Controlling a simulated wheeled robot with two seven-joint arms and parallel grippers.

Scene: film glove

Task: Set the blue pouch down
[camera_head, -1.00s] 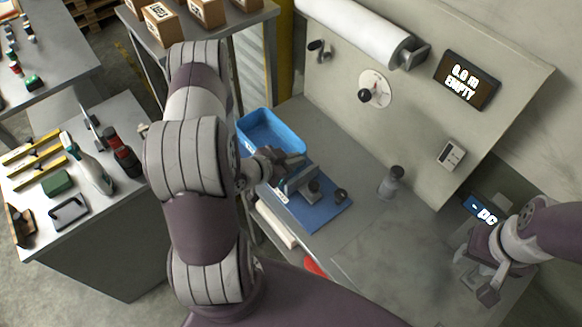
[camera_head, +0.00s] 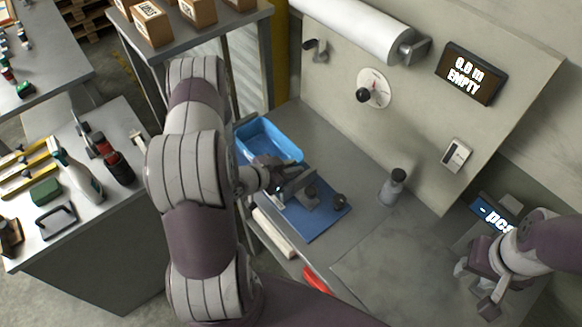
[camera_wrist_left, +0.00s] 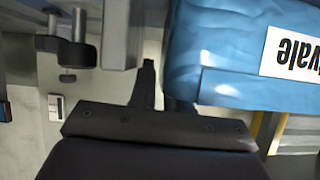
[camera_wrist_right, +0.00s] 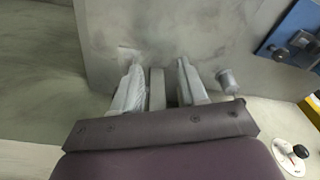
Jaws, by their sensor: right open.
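The blue pouch (camera_wrist_left: 235,50), wrinkled and with a white printed label, fills the upper right of the left wrist view. My left gripper (camera_wrist_left: 160,85) is close against it. One dark finger stands at the pouch's edge and the other is hidden behind it. In the head view my left gripper (camera_head: 280,172) is over the bench between the blue bin and the blue mat. The pouch cannot be told apart clearly there. My right gripper (camera_head: 483,290) is open and empty at the right; its two fingers (camera_wrist_right: 160,85) show apart in the right wrist view.
The blue bin (camera_head: 245,130) stands behind the left gripper. The blue mat (camera_head: 322,222) carries a grey fixture (camera_head: 304,200) and a dark knob. The bench front (camera_head: 375,255) is bare. A back panel (camera_head: 420,125) rises behind.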

